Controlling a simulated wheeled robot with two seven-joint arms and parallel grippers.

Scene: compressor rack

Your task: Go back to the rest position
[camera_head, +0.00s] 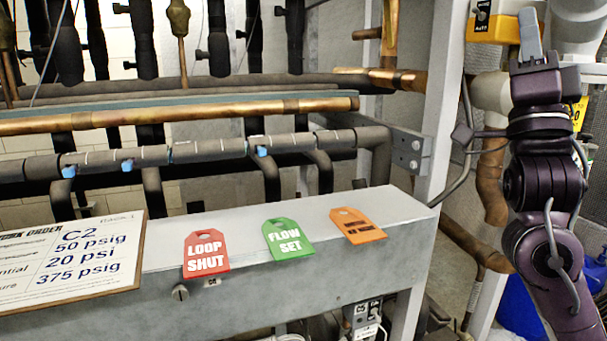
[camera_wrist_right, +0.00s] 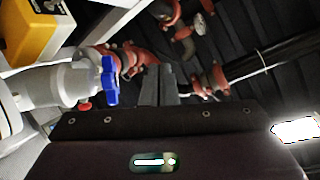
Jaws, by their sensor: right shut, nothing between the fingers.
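My right gripper (camera_head: 530,38) is raised at the upper right of the head view, with its fingers pointing up beside the grey upright post. Its fingers are shut with nothing between them. In the right wrist view the closed fingers (camera_wrist_right: 159,86) show at the middle, in front of dark ribbed surfaces and reddish pipe fittings. My left gripper does not show in either view.
A grey beam (camera_head: 300,262) carries a red LOOP SHUT tag (camera_head: 206,254), a green FLOW SET tag (camera_head: 288,240), an orange tag (camera_head: 358,226) and a work order board (camera_head: 75,262). Copper pipes (camera_head: 180,114) run behind. A yellow box (camera_head: 498,24) and blue-handled valve (camera_wrist_right: 109,81) are near the right gripper.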

